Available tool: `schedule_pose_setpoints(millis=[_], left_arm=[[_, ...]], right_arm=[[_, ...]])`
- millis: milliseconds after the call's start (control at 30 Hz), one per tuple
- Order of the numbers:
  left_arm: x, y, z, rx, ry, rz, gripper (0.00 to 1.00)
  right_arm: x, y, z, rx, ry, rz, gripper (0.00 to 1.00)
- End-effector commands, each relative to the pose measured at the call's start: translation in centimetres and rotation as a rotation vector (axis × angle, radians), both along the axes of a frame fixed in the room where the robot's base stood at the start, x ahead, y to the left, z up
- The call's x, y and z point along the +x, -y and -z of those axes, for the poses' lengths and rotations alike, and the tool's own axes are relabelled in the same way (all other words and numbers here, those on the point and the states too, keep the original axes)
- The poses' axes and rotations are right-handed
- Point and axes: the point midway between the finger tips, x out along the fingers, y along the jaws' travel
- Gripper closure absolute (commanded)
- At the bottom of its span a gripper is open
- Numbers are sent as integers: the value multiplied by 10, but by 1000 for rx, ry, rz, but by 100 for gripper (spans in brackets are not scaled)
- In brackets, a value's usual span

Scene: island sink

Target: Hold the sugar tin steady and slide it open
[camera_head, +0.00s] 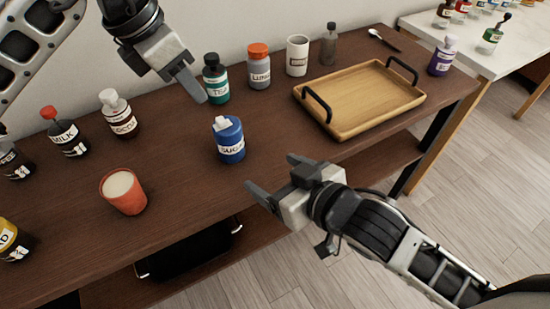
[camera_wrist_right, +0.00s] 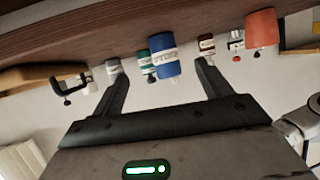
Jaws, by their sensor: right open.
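The sugar tin (camera_head: 229,141) is a blue jar with a white label and a pale top piece, standing upright on the dark wooden table in the head view. In the right wrist view the tin (camera_wrist_right: 165,66) appears upside down, framed between my right fingers. My right gripper (camera_head: 275,176) is open and empty, at the table's front edge, to the lower right of the tin and apart from it. My left gripper (camera_head: 193,88) hangs above and behind the tin, pointing down, not touching it. Only one of its fingers shows clearly.
A green jar (camera_head: 215,80), an orange-lidded jar (camera_head: 259,68) and a white canister (camera_head: 297,56) stand behind. A wooden tray (camera_head: 365,98) with black handles lies to the right. An orange cup (camera_head: 123,192) and a brown bottle (camera_head: 119,115) stand left. Table around the tin is clear.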

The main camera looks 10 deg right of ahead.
Motion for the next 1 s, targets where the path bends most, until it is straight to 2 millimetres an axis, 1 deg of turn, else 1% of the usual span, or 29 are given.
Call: schedule_pose_setpoints(millis=[33, 100, 200, 267, 367, 467, 900, 1000], left_arm=[[0, 0, 0, 0, -1, 0, 64], [0, 0, 0, -1, 0, 0, 64], [0, 0, 0, -1, 0, 0, 64], [0, 0, 0, -1, 0, 1, 64], [0, 0, 0, -1, 0, 1, 64], [0, 0, 0, -1, 0, 1, 64], [0, 0, 0, -1, 0, 0, 64], [0, 0, 0, -1, 0, 0, 64]], right_arm=[[2, -1, -12, -13, 21, -14, 23], [2, -3, -22, -21, 31, -23, 23], [2, -3, -30, -27, 39, -25, 23], [4, -4, -31, -29, 40, -25, 23], [10, -7, -28, -29, 40, -24, 23], [23, -15, -23, -28, 41, -24, 23], [92, -55, 11, -29, 40, -25, 23], [106, -63, 17, -29, 40, -25, 23]])
